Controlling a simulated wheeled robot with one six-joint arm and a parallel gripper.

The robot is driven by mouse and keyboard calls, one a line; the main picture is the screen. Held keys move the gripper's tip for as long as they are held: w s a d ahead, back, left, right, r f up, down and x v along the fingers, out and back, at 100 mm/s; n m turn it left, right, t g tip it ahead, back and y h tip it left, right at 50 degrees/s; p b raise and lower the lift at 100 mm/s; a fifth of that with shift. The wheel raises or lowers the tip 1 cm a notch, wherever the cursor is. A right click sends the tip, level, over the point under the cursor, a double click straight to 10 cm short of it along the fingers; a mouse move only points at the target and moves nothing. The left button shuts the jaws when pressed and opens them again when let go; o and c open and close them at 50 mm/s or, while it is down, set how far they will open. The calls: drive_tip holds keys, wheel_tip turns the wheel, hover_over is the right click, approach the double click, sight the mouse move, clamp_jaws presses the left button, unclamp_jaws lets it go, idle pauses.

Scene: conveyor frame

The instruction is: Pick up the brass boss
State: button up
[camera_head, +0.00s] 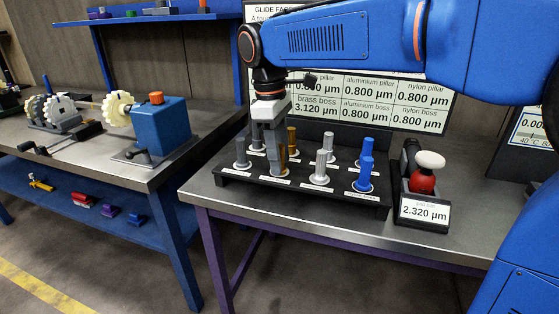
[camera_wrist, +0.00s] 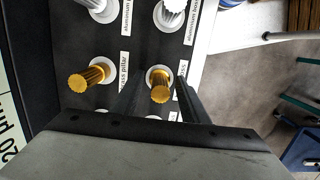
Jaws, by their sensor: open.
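The brass boss (camera_wrist: 160,88) is a short gold-coloured ribbed post standing in a white ring on the black rack. In the wrist view it lies between the two fingers of my gripper (camera_wrist: 161,93), which are apart. In the head view my gripper (camera_head: 275,160) points straight down over the front row of the rack, and its fingers partly hide the brass boss (camera_head: 282,156). I cannot tell whether either finger touches it. The taller brass pillar (camera_wrist: 88,79) stands beside it in the wrist view, outside the fingers; in the head view it is behind the gripper (camera_head: 291,139).
The black rack (camera_head: 235,182) also holds grey posts, aluminium posts (camera_head: 320,167) and blue posts (camera_head: 364,177) close by. A gauge with a red body (camera_head: 422,182) and a display reading 2.320 µm stands right of the rack. A blue machine (camera_head: 160,127) sits on the left bench.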

drive_tip(key=shift+c, duration=0.5)
clamp_jaws()
